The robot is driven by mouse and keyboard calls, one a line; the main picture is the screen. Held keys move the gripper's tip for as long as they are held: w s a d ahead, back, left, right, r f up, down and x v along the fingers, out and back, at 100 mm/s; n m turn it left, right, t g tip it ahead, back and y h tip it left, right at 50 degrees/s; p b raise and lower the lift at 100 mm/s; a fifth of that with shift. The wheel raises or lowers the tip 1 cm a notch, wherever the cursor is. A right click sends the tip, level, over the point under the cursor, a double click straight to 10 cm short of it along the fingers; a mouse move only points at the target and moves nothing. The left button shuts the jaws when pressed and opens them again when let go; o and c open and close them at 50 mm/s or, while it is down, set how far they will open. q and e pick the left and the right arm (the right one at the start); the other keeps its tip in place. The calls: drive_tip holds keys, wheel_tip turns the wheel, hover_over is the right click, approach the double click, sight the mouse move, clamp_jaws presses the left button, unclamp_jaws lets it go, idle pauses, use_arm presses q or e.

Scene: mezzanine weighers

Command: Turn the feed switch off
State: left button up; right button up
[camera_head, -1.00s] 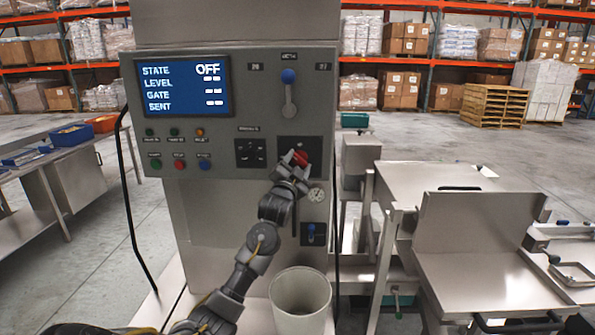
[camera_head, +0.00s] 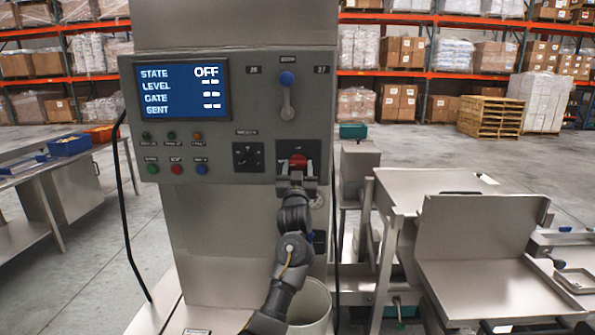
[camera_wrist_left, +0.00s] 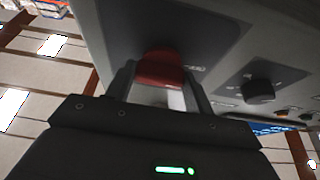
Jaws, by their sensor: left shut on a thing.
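The red knob of the feed switch (camera_head: 298,161) sits on a dark plate at the lower right of the grey control panel (camera_head: 260,100). My left gripper (camera_head: 298,174) reaches up to it from below and is shut on it. In the left wrist view the red knob (camera_wrist_left: 160,70) lies between the two fingers of my left gripper (camera_wrist_left: 160,88). The fingers partly hide the switch, and its markings are too small to read. The blue screen (camera_head: 182,88) reads STATE OFF. My right gripper is not in view.
A black rotary knob (camera_head: 248,156) is just left of the switch, and a blue-tipped lever (camera_head: 287,95) is above it. Coloured buttons (camera_head: 176,169) sit below the screen. A pale bin (camera_head: 312,305) stands below, and a steel bench (camera_head: 490,285) is at the right.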

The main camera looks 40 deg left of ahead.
use_arm(q)
drive_tip(key=shift+n, duration=0.3)
drive_tip(key=o, duration=1)
drive_tip(key=shift+b+v, duration=1.65)
drive_tip(key=shift+v, duration=3.75)
drive_tip(key=shift+f+y, duration=0.1)
drive_tip(key=shift+y, duration=0.2)
